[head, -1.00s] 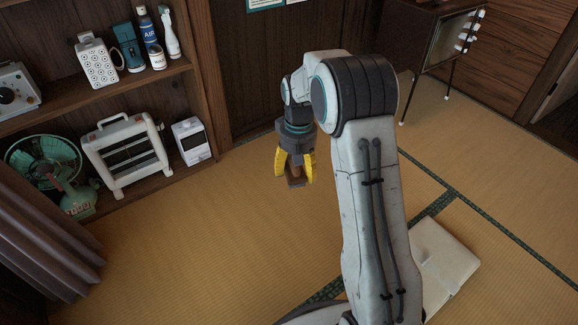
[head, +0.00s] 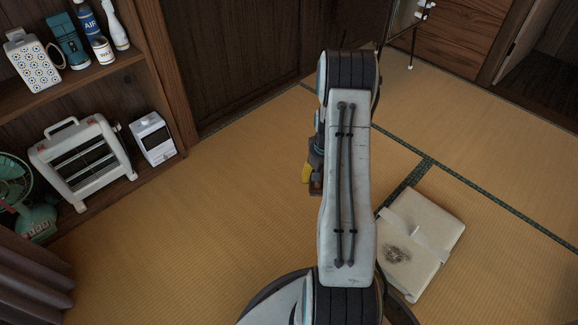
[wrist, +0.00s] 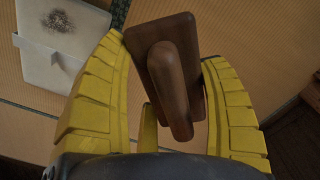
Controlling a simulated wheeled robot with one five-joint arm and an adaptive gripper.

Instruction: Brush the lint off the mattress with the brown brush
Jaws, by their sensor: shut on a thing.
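My gripper (wrist: 165,90) is shut on the brown brush (wrist: 172,72), a wooden block with a raised handle, which sits between the yellow fingers in the wrist view. In the head view the gripper (head: 309,176) is mostly hidden behind my arm; the brush (head: 316,187) shows as a small brown piece above the floor. The cream mattress (head: 436,228) lies on the tatami to the right of my arm. A dark patch of lint (head: 397,255) is on its near left part. In the wrist view the mattress (wrist: 40,62) and lint (wrist: 61,20) are at the upper left, apart from the brush.
A wooden shelf (head: 85,85) on the left holds bottles and a patterned box. A heater (head: 85,160), a green fan (head: 30,205) and a small white device (head: 153,138) stand below. The tatami floor (head: 220,190) between shelf and arm is clear.

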